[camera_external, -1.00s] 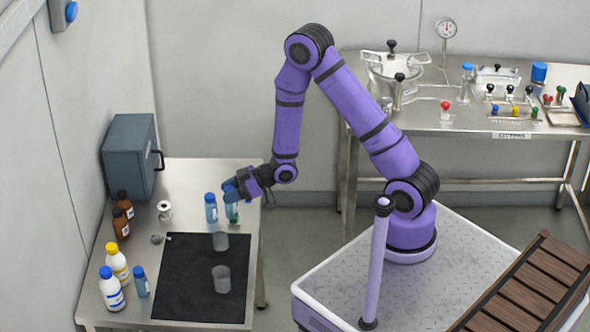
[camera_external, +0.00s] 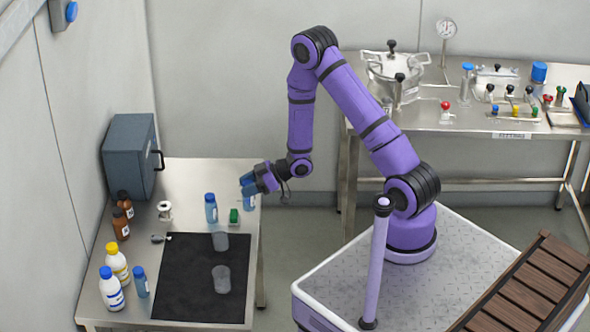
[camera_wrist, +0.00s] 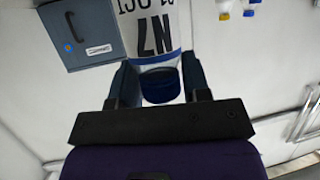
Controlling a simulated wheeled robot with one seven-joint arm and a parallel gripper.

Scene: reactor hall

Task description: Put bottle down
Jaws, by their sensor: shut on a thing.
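My gripper (camera_external: 256,184) is shut on a blue-capped bottle (camera_external: 250,198) at the back right corner of the steel bench (camera_external: 190,180). The bottle looks close to upright. I cannot tell whether its base touches the bench. In the wrist view, the gripper (camera_wrist: 160,82) has a finger on each side of the bottle's blue cap (camera_wrist: 160,88). The bottle's white label (camera_wrist: 152,38) with dark letters shows beyond the cap.
Another blue-capped bottle (camera_external: 211,208) and a small green block (camera_external: 234,216) stand just left of it. A black mat (camera_external: 190,285) with two clear beakers (camera_external: 221,279) lies in front. Brown bottles (camera_external: 121,224) and a grey cabinet (camera_external: 128,160) line the left.

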